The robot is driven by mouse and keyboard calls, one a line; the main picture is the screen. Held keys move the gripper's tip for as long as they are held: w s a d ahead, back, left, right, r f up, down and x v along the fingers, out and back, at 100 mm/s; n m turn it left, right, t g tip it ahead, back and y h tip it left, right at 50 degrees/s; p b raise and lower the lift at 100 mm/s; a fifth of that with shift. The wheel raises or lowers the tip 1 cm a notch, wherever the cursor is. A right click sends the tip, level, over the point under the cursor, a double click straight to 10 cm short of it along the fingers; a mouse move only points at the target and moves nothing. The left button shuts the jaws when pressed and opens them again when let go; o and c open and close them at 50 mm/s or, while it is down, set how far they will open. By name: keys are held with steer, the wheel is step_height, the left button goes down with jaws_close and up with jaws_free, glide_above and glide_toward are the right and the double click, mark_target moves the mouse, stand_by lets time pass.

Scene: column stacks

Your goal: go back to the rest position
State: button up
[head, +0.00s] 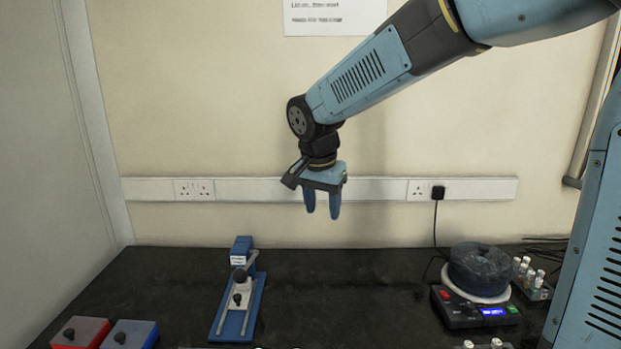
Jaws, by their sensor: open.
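My gripper (322,211) hangs from my blue arm with its two fingers pointing down. The fingers are apart and nothing is between them. It is in the air in front of the wall, above the back of the black bench (345,293), and touches nothing.
A blue-based stand (239,293) is left of centre. Red (83,333) and blue (133,336) knobbed boxes sit front left. A digital-display device (472,312) with a dark round container (477,267), and a vial rack (533,280), are on the right. The bench middle is clear.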

steer(key=s+d+r+n+t, duration=0.1)
steer(key=s+d+n, duration=0.1)
steer(key=s+d, duration=0.7)
steer(key=s+d+r+n+t+y, duration=0.1)
steer(key=s+d+r+n+t, duration=0.1)
steer(key=s+d, duration=0.8)
steer(key=shift+s+d+r+n, duration=0.2)
steer(key=shift+s+d+n, duration=0.1)
steer(key=shift+d+n, duration=0.55)
steer(key=shift+d, duration=0.1)
steer(key=shift+c, duration=0.2)
